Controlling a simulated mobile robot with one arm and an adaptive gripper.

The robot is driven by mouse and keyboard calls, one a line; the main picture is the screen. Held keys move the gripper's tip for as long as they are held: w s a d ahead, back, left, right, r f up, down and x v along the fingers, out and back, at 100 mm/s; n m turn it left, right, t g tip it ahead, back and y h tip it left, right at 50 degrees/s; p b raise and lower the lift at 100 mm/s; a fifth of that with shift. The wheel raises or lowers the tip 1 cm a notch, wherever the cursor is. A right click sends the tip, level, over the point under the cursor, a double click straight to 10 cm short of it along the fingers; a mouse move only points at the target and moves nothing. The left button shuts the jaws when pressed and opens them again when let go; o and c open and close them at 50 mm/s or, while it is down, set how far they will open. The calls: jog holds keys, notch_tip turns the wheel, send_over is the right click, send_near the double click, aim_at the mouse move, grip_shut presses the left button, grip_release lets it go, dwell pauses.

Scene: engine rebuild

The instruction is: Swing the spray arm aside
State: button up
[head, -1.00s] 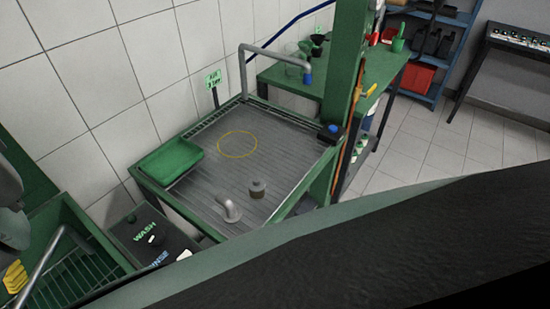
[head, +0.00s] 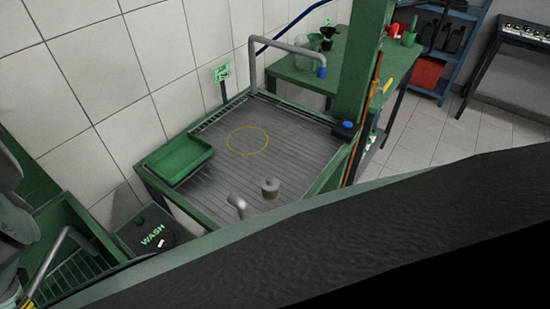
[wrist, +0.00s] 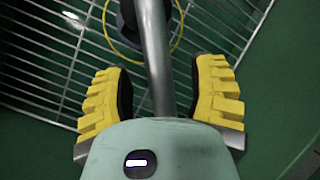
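A grey pipe (wrist: 157,60), which looks like the spray arm, runs between my fingers in the wrist view. Its far end carries a dark head (wrist: 135,15) above a wire rack, with a thin yellow ring (wrist: 108,35) around that spot. In the head view the pipe (head: 50,262) crosses the green tub at the lower left. My gripper (wrist: 160,88) is open, its yellow ribbed pads on either side of the pipe with a gap on each side. In the head view only a sliver of yellow shows at the bottom left edge.
A ribbed draining table (head: 215,190) holds a green tray (head: 180,160), a small piston-like part (head: 270,187) and a grey elbow (head: 237,205). A blue-tipped pipe (head: 290,42) arches behind it. A WASH panel (head: 150,237) stands beside the tub. A green post (head: 362,80) rises at right.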

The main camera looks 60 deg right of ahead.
grip_shut()
dwell(0.3)
jog(key=shift+d, duration=0.1)
jog(key=s+d+n+g+h+p, duration=0.2)
jog(key=s+d+n+p, duration=0.4)
jog(key=d, duration=0.9)
jog(key=shift+s+n+g, duration=0.7)
jog(key=shift+s+n, duration=1)
jog(key=shift+s, duration=0.2)
jog(key=shift+d, duration=0.25)
